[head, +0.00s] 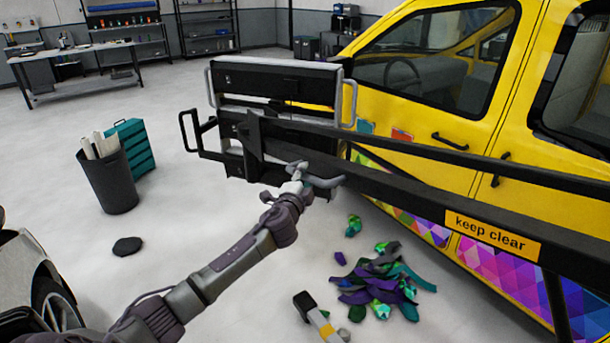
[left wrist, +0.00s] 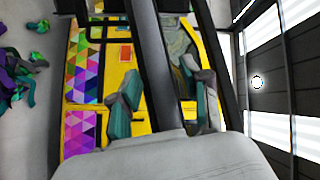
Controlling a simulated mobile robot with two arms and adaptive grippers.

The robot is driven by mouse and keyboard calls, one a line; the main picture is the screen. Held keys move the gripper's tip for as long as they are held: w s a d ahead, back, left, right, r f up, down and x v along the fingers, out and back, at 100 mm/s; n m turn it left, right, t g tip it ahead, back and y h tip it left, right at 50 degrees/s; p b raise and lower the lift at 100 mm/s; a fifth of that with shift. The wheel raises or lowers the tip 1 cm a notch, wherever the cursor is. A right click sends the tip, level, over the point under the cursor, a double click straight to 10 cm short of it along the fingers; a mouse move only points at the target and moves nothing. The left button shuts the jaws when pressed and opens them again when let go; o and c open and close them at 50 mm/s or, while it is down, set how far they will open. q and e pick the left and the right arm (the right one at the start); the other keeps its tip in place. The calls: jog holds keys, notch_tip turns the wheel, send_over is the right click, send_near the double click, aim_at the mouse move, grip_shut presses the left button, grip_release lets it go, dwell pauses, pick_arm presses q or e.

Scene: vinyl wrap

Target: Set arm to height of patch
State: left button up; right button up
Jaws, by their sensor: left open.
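A black jointed arm (head: 400,187) with a yellow "keep clear" label crosses the head view from the right and ends in a black panel head (head: 275,78) with grey side handles. My left gripper (head: 318,179) is open beside the lower part of this head. In the left wrist view, a dark bar (left wrist: 160,70) runs between the open gripper's teal-padded fingers (left wrist: 165,100); contact cannot be told. The yellow vehicle (head: 440,120) carries a small teal patch (head: 365,126) and an orange patch (head: 402,135) below its window, just right of the head. My right gripper is out of view.
Purple and green vinyl scraps (head: 378,282) lie on the floor below the black arm. A dark bin (head: 107,182) with rolls and a teal drawer unit (head: 132,147) stand at left. A pale car (head: 35,275) is at lower left. The floor between is mostly clear.

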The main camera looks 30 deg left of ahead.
pick_arm(q)
jog(key=shift+w, duration=0.15)
jog(key=shift+c, duration=0.2)
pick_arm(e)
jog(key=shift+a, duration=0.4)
pick_arm(q)
grip_shut()
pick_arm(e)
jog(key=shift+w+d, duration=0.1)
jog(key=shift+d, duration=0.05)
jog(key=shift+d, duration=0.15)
pick_arm(q)
jog(key=s+d+f+n+g+b, duration=0.1)
jog(key=d+f+b, duration=0.2)
jog(key=f, duration=0.7)
jog(key=s+d+f+n+b, duration=0.1)
jog(key=s+d+f+b, duration=0.1)
jog(key=d+f+b, duration=0.2)
notch_tip(320, 180, down, 6)
jog(key=b, duration=0.3)
jog(key=shift+f+g+h+b, duration=0.15)
jog(key=shift+g+h+b, duration=0.2)
jog(key=shift+g+h, duration=0.05)
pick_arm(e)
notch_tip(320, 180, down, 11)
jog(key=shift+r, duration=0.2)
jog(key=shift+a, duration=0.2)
